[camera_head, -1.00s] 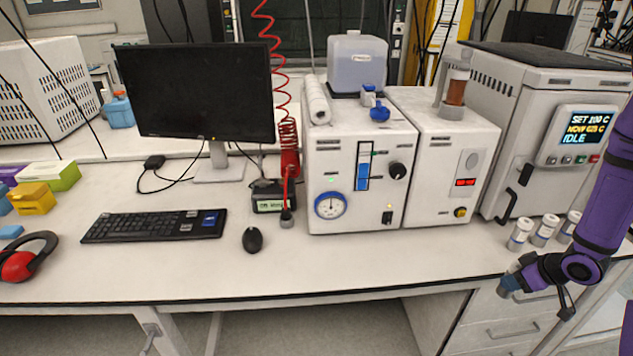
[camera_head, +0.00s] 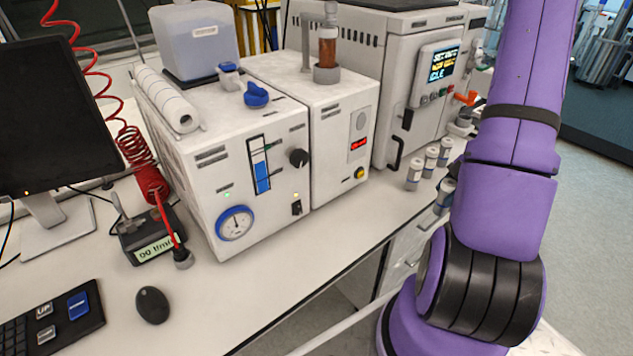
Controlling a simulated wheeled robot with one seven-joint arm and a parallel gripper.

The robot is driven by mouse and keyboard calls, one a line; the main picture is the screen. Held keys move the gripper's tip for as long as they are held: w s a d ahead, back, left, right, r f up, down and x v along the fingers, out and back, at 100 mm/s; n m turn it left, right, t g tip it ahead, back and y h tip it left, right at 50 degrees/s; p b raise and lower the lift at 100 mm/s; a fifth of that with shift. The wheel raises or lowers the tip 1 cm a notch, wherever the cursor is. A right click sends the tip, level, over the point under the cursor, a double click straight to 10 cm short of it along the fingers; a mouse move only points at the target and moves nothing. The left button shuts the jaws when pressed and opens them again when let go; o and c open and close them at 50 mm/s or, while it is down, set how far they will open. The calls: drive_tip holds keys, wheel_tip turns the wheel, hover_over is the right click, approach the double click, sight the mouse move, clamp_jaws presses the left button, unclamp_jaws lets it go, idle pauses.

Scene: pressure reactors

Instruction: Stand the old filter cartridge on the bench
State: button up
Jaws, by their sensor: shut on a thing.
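My gripper is hidden behind my purple arm at the right. A small pale cylinder with a dark blue-grey part (camera_head: 443,196) shows just left of my arm, by the bench's front edge. My arm partly covers it, and I cannot tell whether it is the old filter cartridge or whether it is held. The white bench top (camera_head: 215,300) runs in front of the instruments. An amber cylinder (camera_head: 327,50) stands upright in a grey holder on the right white instrument (camera_head: 340,150); I cannot tell whether it is a filter cartridge.
Several small white vials (camera_head: 415,173) stand near the bench's right front edge, before an oven-like unit (camera_head: 400,80). A gauge instrument (camera_head: 230,160), a red coiled hose (camera_head: 148,175), a mouse (camera_head: 153,305) and a keyboard (camera_head: 60,320) are further left.

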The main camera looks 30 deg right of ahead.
drive_tip(key=shift+w+a+f, duration=0.85)
drive_tip(key=shift+w+a, duration=0.6)
drive_tip(key=shift+w, duration=0.8)
drive_tip(key=shift+w+a+f, duration=0.85)
drive_tip(key=shift+w+a, duration=0.6)
drive_tip(key=shift+w, duration=0.8)
drive_tip(key=shift+w+a+f, duration=0.85)
drive_tip(key=shift+w+a, duration=0.6)
drive_tip(key=shift+w, duration=0.8)
drive_tip(key=shift+f, duration=0.1)
drive_tip(key=o, duration=1.1)
drive_tip(key=v, duration=1.2)
